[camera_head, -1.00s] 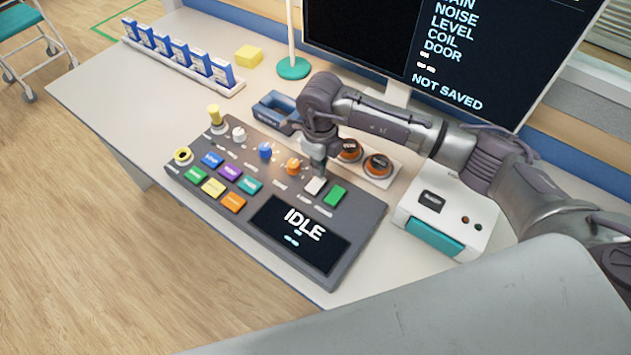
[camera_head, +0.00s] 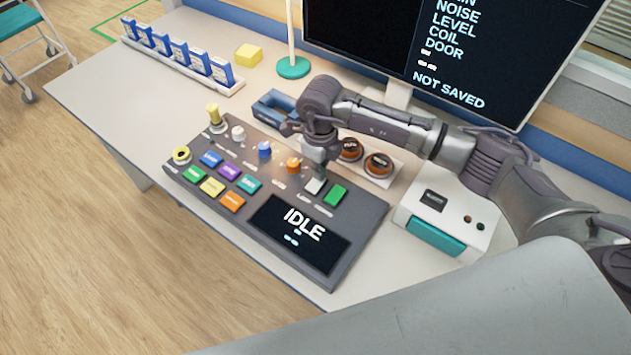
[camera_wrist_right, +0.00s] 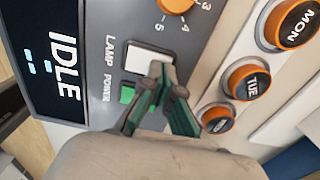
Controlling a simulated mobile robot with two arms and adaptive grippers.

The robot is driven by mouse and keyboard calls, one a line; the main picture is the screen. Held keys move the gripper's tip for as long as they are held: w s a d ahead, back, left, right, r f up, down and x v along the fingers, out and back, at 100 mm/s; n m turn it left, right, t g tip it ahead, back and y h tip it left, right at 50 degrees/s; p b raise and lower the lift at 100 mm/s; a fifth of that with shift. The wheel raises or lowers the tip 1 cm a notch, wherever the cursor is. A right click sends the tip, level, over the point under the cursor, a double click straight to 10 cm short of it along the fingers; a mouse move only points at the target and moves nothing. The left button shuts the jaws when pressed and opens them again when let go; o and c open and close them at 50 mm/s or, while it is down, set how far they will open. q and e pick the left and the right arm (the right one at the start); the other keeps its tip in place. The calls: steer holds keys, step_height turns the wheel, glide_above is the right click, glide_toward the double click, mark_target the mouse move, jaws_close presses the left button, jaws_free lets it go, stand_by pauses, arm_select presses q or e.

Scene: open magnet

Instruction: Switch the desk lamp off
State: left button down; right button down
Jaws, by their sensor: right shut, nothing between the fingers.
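The grey control console (camera_head: 225,165) lies on the desk. Its white square button (camera_head: 316,186) is marked LAMP in the wrist view (camera_wrist_right: 148,60). A green button (camera_head: 335,195) marked POWER sits beside it (camera_wrist_right: 127,93). My right gripper (camera_wrist_right: 163,85) is shut and empty, its green-tipped fingers beside the white button's edge; I cannot tell whether they touch it. A stand with a teal base (camera_head: 293,67) and white pole stands behind the console; its top is out of view, so I cannot tell if it is the desk lamp. My left gripper is not in view.
A white box (camera_head: 445,215) with a teal front is to the right. A blue tray (camera_head: 272,105), a yellow block (camera_head: 248,56) and a monitor (camera_head: 450,50) are farther back.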

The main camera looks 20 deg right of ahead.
steer(key=shift+f+b, duration=0.35)
steer(key=shift+f, duration=0.15)
steer(key=shift+r+p, duration=2.15)
steer(key=shift+r, duration=1.45)
steer(key=shift+f, duration=0.1)
